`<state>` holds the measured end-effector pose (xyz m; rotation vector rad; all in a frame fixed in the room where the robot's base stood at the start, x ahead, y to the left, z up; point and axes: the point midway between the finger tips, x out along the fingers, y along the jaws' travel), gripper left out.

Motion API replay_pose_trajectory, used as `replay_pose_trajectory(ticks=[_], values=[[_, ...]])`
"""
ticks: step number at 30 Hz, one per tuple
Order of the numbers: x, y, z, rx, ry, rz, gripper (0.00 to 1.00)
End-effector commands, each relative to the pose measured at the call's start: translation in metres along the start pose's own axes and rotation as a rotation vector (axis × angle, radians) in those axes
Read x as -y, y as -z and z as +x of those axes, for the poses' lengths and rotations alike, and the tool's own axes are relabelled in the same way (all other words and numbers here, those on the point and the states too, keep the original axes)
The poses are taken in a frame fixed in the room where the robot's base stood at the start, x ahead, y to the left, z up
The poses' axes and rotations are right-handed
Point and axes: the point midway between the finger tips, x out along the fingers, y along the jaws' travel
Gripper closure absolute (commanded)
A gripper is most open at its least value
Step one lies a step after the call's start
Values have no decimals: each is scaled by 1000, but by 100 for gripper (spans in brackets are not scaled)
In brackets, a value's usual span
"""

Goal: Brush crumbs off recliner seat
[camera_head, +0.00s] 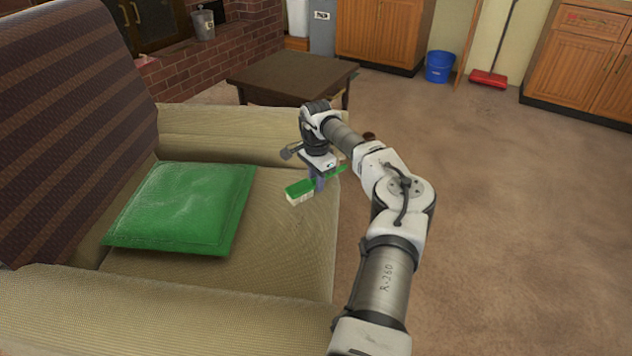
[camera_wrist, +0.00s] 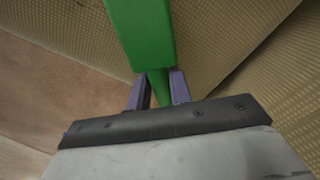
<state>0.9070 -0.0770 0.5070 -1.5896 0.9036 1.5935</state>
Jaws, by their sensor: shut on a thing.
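My gripper (camera_head: 318,182) is shut on the handle of a green brush (camera_head: 299,189) with pale bristles. The brush head points left, over the front part of the recliner seat (camera_head: 285,240); whether the bristles touch the fabric, I cannot tell. In the wrist view the gripper fingers (camera_wrist: 159,92) close around the narrow green handle, and the wide green brush (camera_wrist: 140,35) extends away over the tan ribbed fabric. No crumbs can be made out on the seat.
A green cushion (camera_head: 182,208) lies on the seat's left part. Armrests (camera_head: 225,133) flank the seat. A dark low table (camera_head: 290,75) stands behind the recliner. A blue bucket (camera_head: 439,66) and red broom (camera_head: 489,78) are by the far wall. Floor at right is clear.

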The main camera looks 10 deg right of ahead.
Motion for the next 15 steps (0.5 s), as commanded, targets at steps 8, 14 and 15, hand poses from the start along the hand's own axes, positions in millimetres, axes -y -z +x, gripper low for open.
replay_pose_trajectory(ticks=[8,14,15], values=[[-11,-9,-3,0,-3,-2,97],[-23,-20,-2,2,-4,-1,97],[-24,-22,-1,2,-3,-2,97]])
